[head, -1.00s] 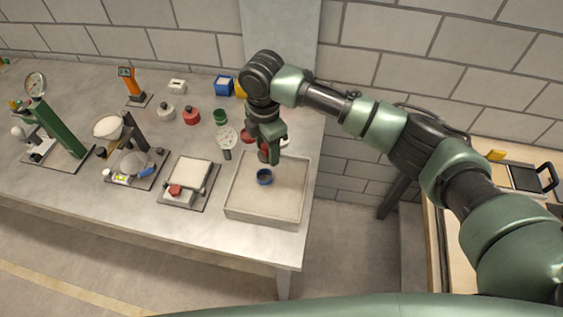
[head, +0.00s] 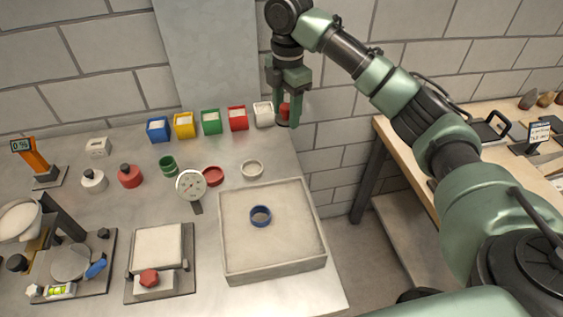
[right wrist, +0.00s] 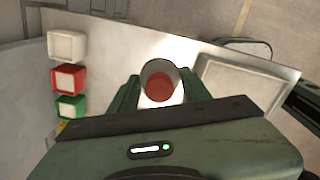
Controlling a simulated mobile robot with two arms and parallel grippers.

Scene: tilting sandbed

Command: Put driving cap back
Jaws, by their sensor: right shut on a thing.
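My right gripper (head: 288,112) is shut on a red and grey round piece, which I take to be the driving cap (head: 284,109). In the right wrist view it shows end-on between the fingers, with a grey rim and a red middle (right wrist: 159,86). The gripper holds it at the table's back right corner, right of the white bin (head: 263,114); its exact height is hard to tell. A blue ring (head: 260,216) sits on the sand in the square sandbed tray (head: 222,250). My left gripper is not in view.
A pale ring (head: 252,169), a red dish (head: 213,176) and a dial gauge (head: 191,185) lie behind and left of the tray. Red (head: 238,118), green (head: 211,122), yellow and blue bins line the back. A wall is behind; a second bench stands right.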

